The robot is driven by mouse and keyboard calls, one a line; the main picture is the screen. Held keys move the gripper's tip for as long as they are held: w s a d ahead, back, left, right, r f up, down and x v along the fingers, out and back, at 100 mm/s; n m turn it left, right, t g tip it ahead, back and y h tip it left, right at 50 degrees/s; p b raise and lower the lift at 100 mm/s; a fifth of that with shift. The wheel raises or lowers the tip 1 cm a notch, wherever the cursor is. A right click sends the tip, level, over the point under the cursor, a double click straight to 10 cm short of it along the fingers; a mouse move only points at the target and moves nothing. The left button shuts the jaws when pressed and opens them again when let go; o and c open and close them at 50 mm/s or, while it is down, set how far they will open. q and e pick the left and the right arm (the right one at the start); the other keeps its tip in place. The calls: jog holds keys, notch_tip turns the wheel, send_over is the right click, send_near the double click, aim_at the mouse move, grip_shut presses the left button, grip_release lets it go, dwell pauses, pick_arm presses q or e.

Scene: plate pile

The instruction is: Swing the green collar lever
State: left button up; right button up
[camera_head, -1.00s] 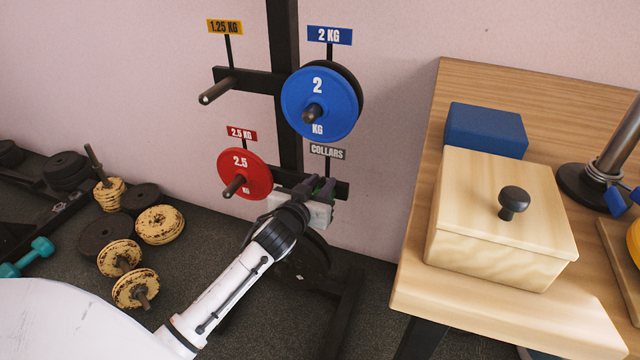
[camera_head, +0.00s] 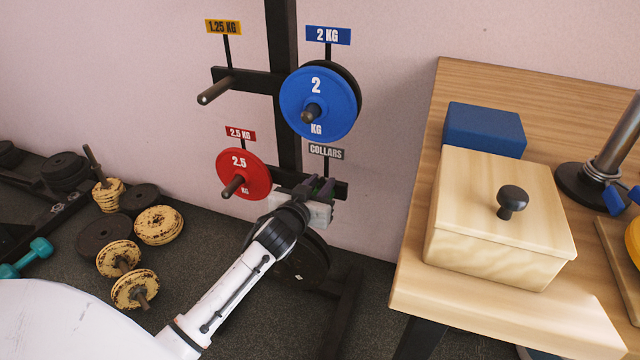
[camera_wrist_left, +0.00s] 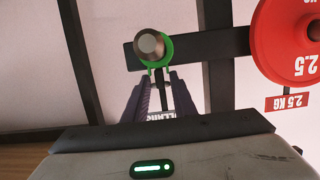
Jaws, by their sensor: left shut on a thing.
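In the left wrist view, a green collar (camera_wrist_left: 141,51) sits around the end of a metal peg (camera_wrist_left: 150,44) on the rack's dark crossbar. Its lever points toward my left gripper (camera_wrist_left: 160,82), whose two dark fingers are shut on it. The fingers hide most of the lever. In the head view my left gripper (camera_head: 322,187) is at the COLLARS peg, under the grey COLLARS sign (camera_head: 326,152). My wrist hides the collar there. My right gripper is not in view.
A red 2.5 kg plate (camera_head: 243,168) hangs just left of my gripper, and a blue 2 kg plate (camera_head: 318,88) hangs above it. A wooden table with a lidded box (camera_head: 490,245) stands at right. Dumbbells and weights (camera_head: 118,257) lie on the floor at left.

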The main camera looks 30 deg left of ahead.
pick_arm(q)
jog(key=shift+f, duration=0.55)
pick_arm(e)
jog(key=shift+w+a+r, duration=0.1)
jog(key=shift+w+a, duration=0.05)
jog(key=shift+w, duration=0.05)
pick_arm(q)
jog(key=shift+f, duration=0.35)
jog(key=shift+c, duration=0.2)
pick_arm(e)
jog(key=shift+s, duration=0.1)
pick_arm(q)
jog(key=o, duration=0.8)
jog(key=shift+w, duration=0.1)
jog(key=shift+r, duration=0.1)
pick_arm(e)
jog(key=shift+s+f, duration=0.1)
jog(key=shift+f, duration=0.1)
pick_arm(q)
jog(key=p+v, duration=0.3)
jog(key=v, duration=0.7)
jog(key=shift+r, duration=0.1)
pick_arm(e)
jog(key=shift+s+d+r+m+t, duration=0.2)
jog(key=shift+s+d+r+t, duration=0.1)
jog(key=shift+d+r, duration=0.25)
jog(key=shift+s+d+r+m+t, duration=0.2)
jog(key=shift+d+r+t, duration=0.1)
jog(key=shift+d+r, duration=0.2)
